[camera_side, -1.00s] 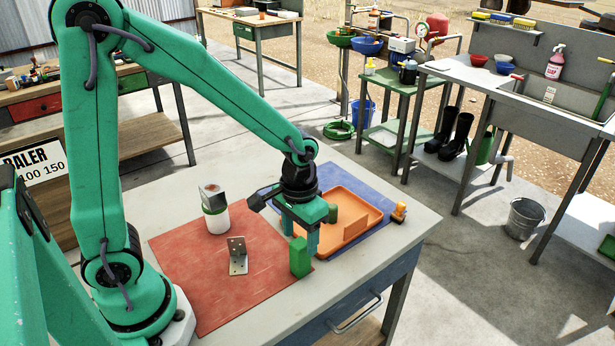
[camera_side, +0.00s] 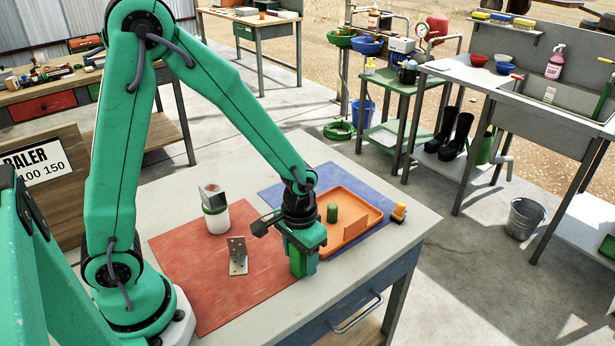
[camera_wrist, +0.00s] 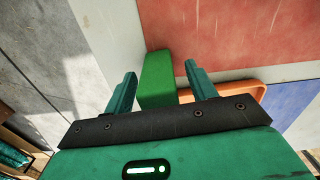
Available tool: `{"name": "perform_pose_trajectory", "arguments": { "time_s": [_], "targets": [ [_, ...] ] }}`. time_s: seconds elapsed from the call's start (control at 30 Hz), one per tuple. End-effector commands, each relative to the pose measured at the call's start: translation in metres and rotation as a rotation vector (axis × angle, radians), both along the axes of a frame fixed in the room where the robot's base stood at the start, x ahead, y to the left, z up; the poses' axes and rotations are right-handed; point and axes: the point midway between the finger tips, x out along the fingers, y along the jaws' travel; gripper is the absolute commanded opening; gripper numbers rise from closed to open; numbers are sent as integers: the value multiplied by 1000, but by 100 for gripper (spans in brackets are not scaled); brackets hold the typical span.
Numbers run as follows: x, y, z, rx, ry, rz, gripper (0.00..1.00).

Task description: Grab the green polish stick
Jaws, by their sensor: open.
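The green polish stick (camera_wrist: 158,78) is an upright green block by the edge of the red mat.
An orange tray (camera_side: 370,211) holding a dark green cylinder (camera_side: 332,213) lies on a blue mat (camera_side: 284,190) behind. On the red mat (camera_side: 200,290) stand a metal bracket (camera_side: 237,256) and a white-and-green container (camera_side: 216,222).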

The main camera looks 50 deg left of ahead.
Motion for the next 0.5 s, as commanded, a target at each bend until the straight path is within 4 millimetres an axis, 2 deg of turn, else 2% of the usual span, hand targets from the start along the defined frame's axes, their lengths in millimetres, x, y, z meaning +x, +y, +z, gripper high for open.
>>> {"name": "perform_pose_trajectory", "arguments": {
  "time_s": [0.2,0.5],
  "targets": [
    [0,0,-14,0,-1,0,56],
    [0,0,-15,0,-1,0,56]
  ]
}}
